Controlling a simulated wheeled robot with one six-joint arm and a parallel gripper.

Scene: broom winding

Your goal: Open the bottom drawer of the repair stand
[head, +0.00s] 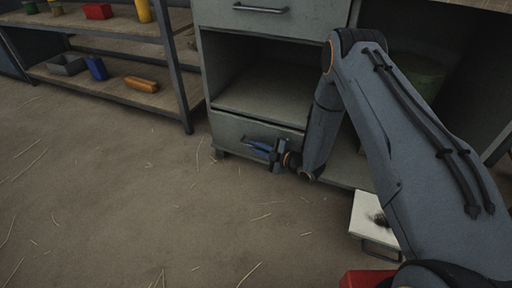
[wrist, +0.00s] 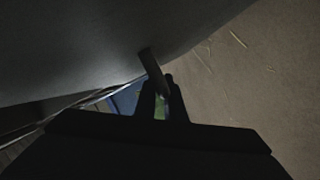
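The repair stand (head: 203,70) is a grey cabinet with a top drawer, an open bay and a bottom drawer (head: 228,128). The bottom drawer looks closed, its front in line with the frame. My gripper (head: 260,148) is low at the right part of this drawer's front, over its handle, which is mostly hidden. In the wrist view a dark bar (wrist: 151,65), apparently the handle, runs down to between the fingertips of my gripper (wrist: 162,88). A narrow gap shows between the fingers; whether they grip the bar is unclear.
A shelf rack (head: 184,105) with small bins and tools stands to the left. A white-topped box or stool (head: 369,212) is at the right, near my arm. A red object (head: 360,280) shows at the bottom edge. The floor (head: 150,210) before the drawer is clear.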

